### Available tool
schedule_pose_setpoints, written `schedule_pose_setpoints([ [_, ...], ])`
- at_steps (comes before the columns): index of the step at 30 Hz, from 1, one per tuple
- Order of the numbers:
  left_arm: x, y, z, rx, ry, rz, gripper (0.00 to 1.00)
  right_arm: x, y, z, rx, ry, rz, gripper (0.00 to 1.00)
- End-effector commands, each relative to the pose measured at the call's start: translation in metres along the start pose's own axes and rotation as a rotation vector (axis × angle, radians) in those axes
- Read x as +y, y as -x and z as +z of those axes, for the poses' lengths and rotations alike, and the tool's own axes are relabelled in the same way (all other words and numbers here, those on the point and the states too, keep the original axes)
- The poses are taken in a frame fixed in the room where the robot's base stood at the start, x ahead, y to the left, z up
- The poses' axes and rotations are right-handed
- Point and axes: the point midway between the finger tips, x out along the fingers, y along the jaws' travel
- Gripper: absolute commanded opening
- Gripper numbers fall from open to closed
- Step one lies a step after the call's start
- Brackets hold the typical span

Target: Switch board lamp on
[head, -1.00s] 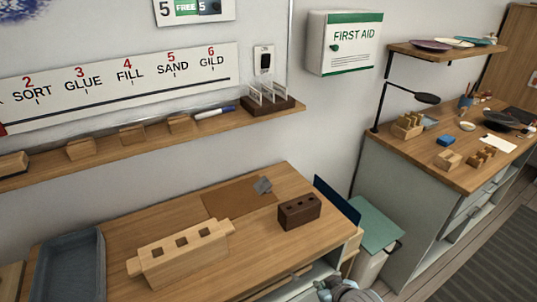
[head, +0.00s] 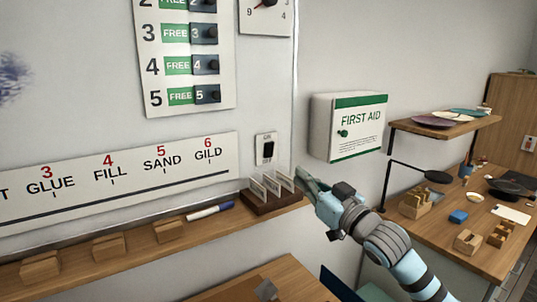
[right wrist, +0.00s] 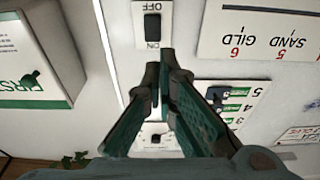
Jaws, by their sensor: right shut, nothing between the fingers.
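The wall switch (head: 267,148) is a small white plate with a black rocker, to the right of the numbered step strip. In the right wrist view the switch (right wrist: 152,27) is near the top, with OFF above the rocker and ON below it. I cannot tell which way the rocker is tipped. My right gripper (head: 303,177) is shut and empty, below and right of the switch in the head view. Its fingertips (right wrist: 164,62) appear just below the plate in the right wrist view; contact is not visible. My left gripper is not in view. No lamp is identifiable.
The wooden shelf (head: 120,262) holds a dark card rack (head: 272,202) close to my right gripper. A marker (head: 210,211) and wooden blocks lie farther left. The first-aid box (head: 347,127) juts from the wall at right.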

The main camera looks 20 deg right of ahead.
Motion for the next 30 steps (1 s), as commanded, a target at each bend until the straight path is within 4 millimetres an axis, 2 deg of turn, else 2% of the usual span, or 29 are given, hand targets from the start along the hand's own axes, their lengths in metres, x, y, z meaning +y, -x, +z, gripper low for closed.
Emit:
schedule_pose_setpoints([
  [4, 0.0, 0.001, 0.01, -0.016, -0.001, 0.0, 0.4, 0.003, 0.001, 0.0, -0.002, 0.002, 0.006, 0.0],
  [8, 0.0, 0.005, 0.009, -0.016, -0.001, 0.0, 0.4, 0.003, -0.009, -0.001, -0.001, -0.002, 0.008, 0.0],
  [15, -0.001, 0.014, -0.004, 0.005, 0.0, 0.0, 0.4, 0.0, -0.056, -0.001, -0.001, -0.006, 0.002, 0.0],
  [24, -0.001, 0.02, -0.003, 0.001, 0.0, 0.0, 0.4, 0.0, -0.118, 0.0, -0.003, -0.003, 0.001, 0.0],
  [30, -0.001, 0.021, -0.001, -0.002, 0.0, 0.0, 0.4, 0.0, -0.138, 0.001, -0.003, 0.002, 0.001, 0.0],
])
